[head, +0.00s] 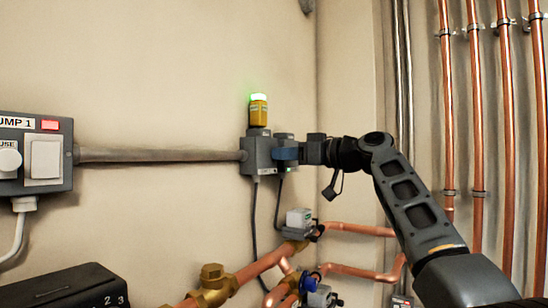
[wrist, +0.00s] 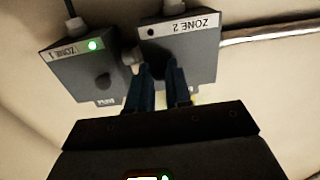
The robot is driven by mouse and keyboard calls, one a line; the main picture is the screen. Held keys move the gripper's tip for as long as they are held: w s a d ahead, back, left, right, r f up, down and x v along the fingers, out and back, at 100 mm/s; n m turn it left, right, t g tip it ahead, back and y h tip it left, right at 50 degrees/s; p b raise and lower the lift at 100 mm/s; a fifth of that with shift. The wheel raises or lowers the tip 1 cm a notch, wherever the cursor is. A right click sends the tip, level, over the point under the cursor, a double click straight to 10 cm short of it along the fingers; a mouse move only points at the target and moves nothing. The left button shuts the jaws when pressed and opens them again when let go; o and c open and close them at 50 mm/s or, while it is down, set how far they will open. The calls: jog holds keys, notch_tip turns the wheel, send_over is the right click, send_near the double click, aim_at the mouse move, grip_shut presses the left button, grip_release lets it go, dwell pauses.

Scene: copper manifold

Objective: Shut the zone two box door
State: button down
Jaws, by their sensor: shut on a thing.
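The grey zone two box (wrist: 206,62), with a white ZONE 2 label, fills the upper middle of the wrist view, which is upside down. In the head view the box (head: 257,154) is on the wall at the conduit's right end. My gripper (wrist: 159,72) is at the front of this box, its two blue fingers a little apart and shut on part of its door. The fingers hide the held part. I cannot tell whether the door is flush or ajar. In the head view my gripper (head: 275,153) reaches in from the right.
The zone one box (wrist: 75,72), with a green light, sits close beside. A yellow unit with a lit green top (head: 258,110) stands above the zone two box. A conduit (head: 160,155) runs left to the pump box (head: 62,128). Copper pipes (head: 345,229) and valves lie below.

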dwell(0.3)
jog(key=c, duration=1)
grip_release()
jog(key=shift+c, duration=0.2)
jog(key=b+v, duration=0.2)
jog(key=v, duration=0.5)
jog(key=shift+s+d, duration=0.15)
jog(key=shift+d, duration=0.15)
jog(key=shift+f, duration=0.1)
